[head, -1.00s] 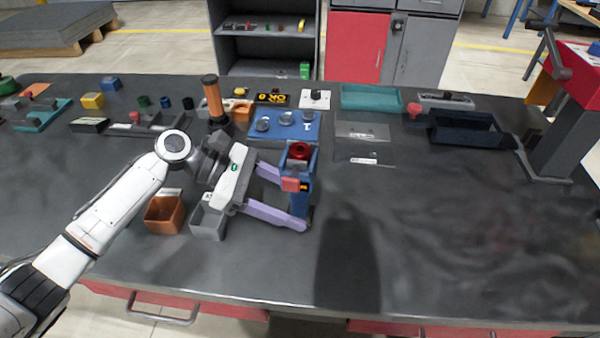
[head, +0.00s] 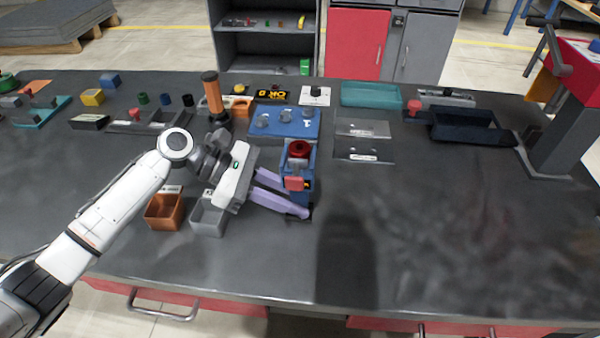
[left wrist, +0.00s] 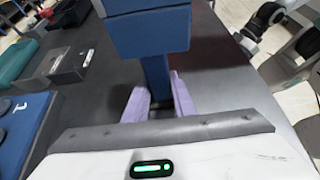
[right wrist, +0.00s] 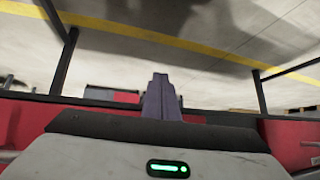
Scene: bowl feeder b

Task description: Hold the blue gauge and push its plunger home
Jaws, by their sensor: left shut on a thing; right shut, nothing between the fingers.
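The blue gauge (head: 311,172) stands upright near the middle of the table, with a round red knob (head: 299,148) on top and a red block on its front. My left gripper (head: 297,199) reaches in from the left, its lavender fingers shut on the gauge's lower part. In the left wrist view the blue body (left wrist: 150,35) rises above the fingers, and its narrower post (left wrist: 156,78) is between them. The gauge's top is outside that view. My right gripper (right wrist: 161,85) shows only in the right wrist view, fingers together and empty, away from the gauge.
An orange bin (head: 164,211) and a grey bin (head: 208,218) stand under the left arm. A blue block with round knobs (head: 285,122) is behind the gauge. A dark tray (head: 465,127) and a press-like stand (head: 565,135) are at right. The front right table is clear.

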